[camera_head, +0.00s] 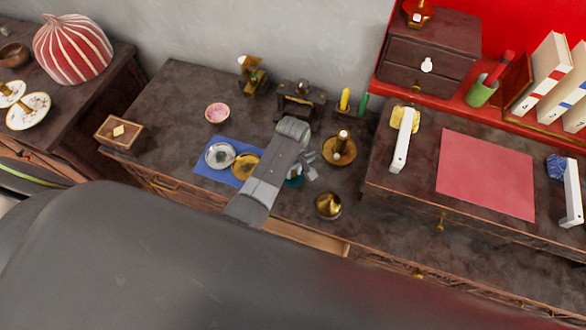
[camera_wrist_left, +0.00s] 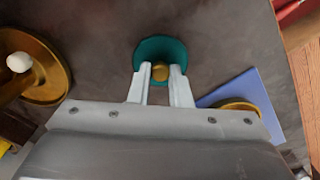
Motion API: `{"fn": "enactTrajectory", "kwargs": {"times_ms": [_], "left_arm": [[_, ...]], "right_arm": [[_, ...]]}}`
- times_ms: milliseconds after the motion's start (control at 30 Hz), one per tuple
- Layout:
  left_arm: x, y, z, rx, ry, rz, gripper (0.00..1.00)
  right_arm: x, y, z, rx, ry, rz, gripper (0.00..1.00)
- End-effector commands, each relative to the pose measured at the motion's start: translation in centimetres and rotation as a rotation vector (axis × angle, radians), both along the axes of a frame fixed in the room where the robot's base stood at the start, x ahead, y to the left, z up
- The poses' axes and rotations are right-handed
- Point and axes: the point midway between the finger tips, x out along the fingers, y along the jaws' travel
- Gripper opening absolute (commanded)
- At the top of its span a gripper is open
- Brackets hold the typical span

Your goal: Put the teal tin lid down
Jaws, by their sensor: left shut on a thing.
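The teal tin lid (camera_wrist_left: 152,52) is a round disc with a small gold knob (camera_wrist_left: 160,71). My left gripper (camera_wrist_left: 160,82) is shut on that knob, with one finger on each side. In the head view the teal lid (camera_head: 296,181) shows only in part, behind my left gripper (camera_head: 308,172). The lid is over the dark desk top; I cannot tell whether it touches the surface. My right gripper is not in view.
A blue mat (camera_head: 228,144) with a silver dish (camera_head: 220,155) and a gold dish (camera_head: 245,165) lies left of the gripper. A brass candle holder (camera_head: 339,149) and a brass bowl (camera_head: 328,206) stand to the right. A pink bowl (camera_head: 217,112) sits farther back.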

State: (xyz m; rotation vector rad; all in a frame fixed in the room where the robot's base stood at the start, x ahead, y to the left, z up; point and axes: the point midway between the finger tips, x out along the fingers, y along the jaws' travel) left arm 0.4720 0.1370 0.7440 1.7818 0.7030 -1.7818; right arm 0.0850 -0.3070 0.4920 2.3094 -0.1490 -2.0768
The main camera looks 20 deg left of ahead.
Motion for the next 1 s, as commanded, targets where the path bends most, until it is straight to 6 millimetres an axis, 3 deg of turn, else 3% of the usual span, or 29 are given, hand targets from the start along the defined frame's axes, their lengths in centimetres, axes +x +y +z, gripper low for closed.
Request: {"fn": "enactTrajectory", "kwargs": {"times_ms": [67,100,267,667,1000], "left_arm": [[0.0,0.0,-0.3,0.001,0.001,0.000,0.00],[0.0,0.0,-0.3,0.000,0.000,0.000,0.20],[0.0,0.0,-0.2,0.000,0.000,0.000,0.39],[0.1,0.0,0.7,-0.001,-0.002,0.000,0.39],[0.1,0.0,6.8,-0.001,-0.005,0.000,0.39]], "right_arm": [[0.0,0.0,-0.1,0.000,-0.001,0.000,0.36],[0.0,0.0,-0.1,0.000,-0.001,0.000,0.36],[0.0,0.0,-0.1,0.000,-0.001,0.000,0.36],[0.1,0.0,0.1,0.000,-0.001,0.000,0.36],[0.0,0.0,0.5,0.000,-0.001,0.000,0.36]]}}
